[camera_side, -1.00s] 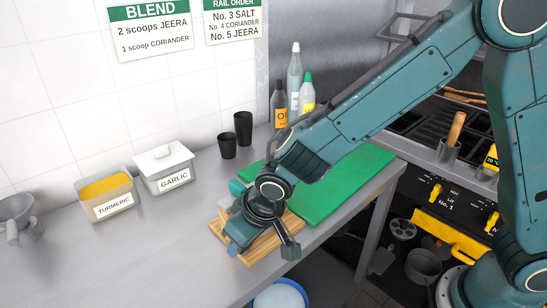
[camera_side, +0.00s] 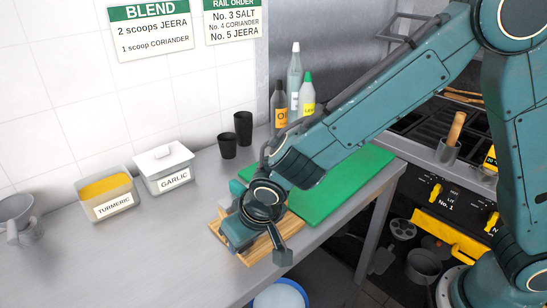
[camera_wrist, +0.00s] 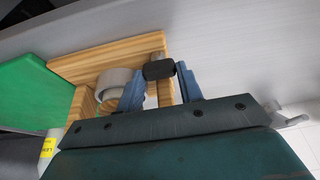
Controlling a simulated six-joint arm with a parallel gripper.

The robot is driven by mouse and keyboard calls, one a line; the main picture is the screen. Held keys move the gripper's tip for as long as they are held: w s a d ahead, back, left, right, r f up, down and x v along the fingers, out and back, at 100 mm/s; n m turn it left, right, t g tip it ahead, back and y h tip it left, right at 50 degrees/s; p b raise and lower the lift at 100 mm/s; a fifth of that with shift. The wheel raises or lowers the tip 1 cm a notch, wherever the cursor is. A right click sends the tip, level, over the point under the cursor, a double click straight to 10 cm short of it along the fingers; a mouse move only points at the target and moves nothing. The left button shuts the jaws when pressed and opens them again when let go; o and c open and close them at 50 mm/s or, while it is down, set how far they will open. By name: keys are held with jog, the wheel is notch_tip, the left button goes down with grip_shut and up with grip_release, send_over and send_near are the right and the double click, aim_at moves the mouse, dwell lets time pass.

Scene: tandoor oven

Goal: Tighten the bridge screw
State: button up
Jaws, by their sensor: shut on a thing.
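The wooden fixture (camera_wrist: 95,62) lies on the steel counter. A grey round piece (camera_wrist: 115,82) sits on its wood in the wrist view. A dark screw head or knob (camera_wrist: 159,69), which looks like the bridge screw, is between the two blue fingers of my gripper (camera_wrist: 161,74). My gripper is shut on it. A short metallic bit shows just above the knob; the screw's lower end and its seat are hidden.
A green board (camera_side: 345,185) lies right of the fixture. Two black cups (camera_side: 235,138) and several bottles (camera_side: 295,90) stand behind it. Turmeric (camera_side: 106,195) and garlic (camera_side: 164,168) tubs stand at left. The counter's front edge is close to the fixture.

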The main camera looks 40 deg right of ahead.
jog(key=o, duration=0.7)
jog(key=shift+s+r, duration=0.1)
jog(key=shift+r, duration=0.05)
jog(key=v, duration=1.3)
jog(key=shift+s+r, duration=0.15)
jog(key=shift+r, duration=0.05)
jog(key=s+d+r, duration=0.2)
jog(key=d+r, duration=0.1)
jog(key=d, duration=0.5)
jog(key=s+d+r, duration=0.3)
jog(key=d, duration=0.4)
jog(key=shift+t, duration=0.6)
jog(key=shift+s+d+f, duration=0.1)
jog(key=shift+s+d, duration=1.4)
jog(key=shift+s, duration=0.3)
jog(key=shift+s+d+f, duration=0.1)
jog(key=shift+s+d, duration=1.35)
jog(key=shift+s, duration=0.4)
jog(key=shift+s+d+f, duration=0.15)
jog(key=shift+s+d, duration=1.35)
jog(key=shift+s, duration=0.3)
